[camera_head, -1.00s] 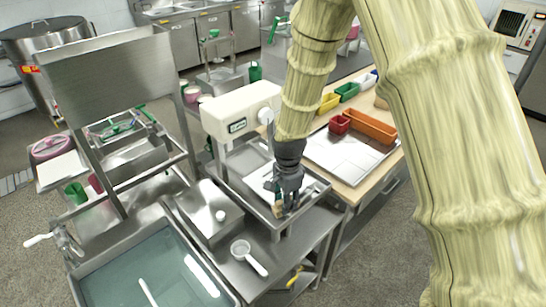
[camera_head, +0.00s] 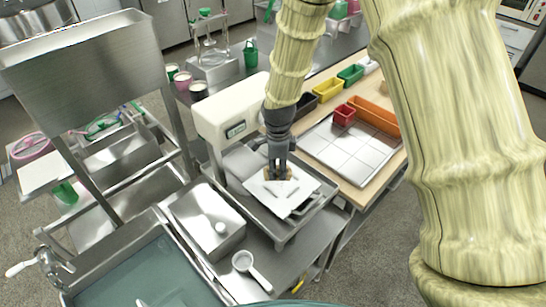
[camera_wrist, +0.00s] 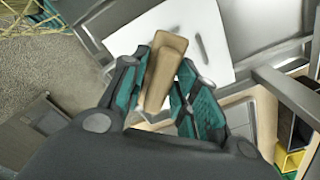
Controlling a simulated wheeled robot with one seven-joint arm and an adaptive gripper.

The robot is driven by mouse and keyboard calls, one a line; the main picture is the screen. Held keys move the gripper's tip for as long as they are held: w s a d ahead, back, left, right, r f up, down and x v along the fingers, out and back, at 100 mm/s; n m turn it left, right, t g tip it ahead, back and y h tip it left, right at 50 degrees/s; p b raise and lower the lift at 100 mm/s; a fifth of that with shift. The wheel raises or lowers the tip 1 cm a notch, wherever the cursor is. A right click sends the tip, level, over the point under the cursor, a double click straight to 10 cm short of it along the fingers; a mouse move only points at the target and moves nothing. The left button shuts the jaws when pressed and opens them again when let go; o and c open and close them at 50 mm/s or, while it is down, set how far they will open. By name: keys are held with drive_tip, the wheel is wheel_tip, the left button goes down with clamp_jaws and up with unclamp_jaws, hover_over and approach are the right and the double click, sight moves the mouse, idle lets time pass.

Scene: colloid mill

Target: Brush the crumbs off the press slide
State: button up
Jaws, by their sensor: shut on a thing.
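My gripper (camera_head: 279,168) is shut on a brush with a wooden tan body; the wrist view shows the brush (camera_wrist: 163,75) between the two green-padded fingers (camera_wrist: 162,66). Its bristles cannot be made out. The gripper points down over the white plate-like slide (camera_head: 304,187), which lies in a grey metal tray in front of the white press (camera_head: 228,116). The slide also shows in the wrist view (camera_wrist: 212,28), with a grey streak on it. Whether brush and slide touch cannot be told. Separate crumbs cannot be made out.
A steel box with a knob (camera_head: 207,216) and a white scoop (camera_head: 251,268) stand left and front of the tray. A sink (camera_head: 150,270) is at the lower left. A tiled tray (camera_head: 350,150) and coloured bins (camera_head: 327,90) lie to the right.

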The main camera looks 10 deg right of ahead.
drive_tip(key=shift+f, duration=0.2)
drive_tip(key=shift+a+f+b, duration=0.15)
drive_tip(key=shift+f+b, duration=0.8)
drive_tip(key=shift+w+a+f+b, duration=0.1)
drive_tip(key=shift+f+b, duration=0.5)
drive_tip(key=shift+f, duration=0.2)
drive_tip(key=shift+f+b, duration=0.65)
drive_tip(key=shift+f, duration=0.3)
drive_tip(key=shift+f+b, duration=0.3)
drive_tip(key=shift+f, duration=0.35)
drive_tip(key=shift+w+d+r+p, duration=0.15)
drive_tip(key=shift+w+d, duration=0.15)
drive_tip(key=shift+d, duration=0.25)
drive_tip(key=shift+w+d+f+p, duration=0.1)
drive_tip(key=shift+w+d, duration=0.25)
drive_tip(key=shift+d, duration=0.25)
drive_tip(key=shift+w+d+r+p, duration=0.15)
drive_tip(key=shift+w+d, duration=0.15)
drive_tip(key=shift+d, duration=0.25)
drive_tip(key=shift+w+d+f, duration=0.1)
drive_tip(key=shift+d, duration=0.1)
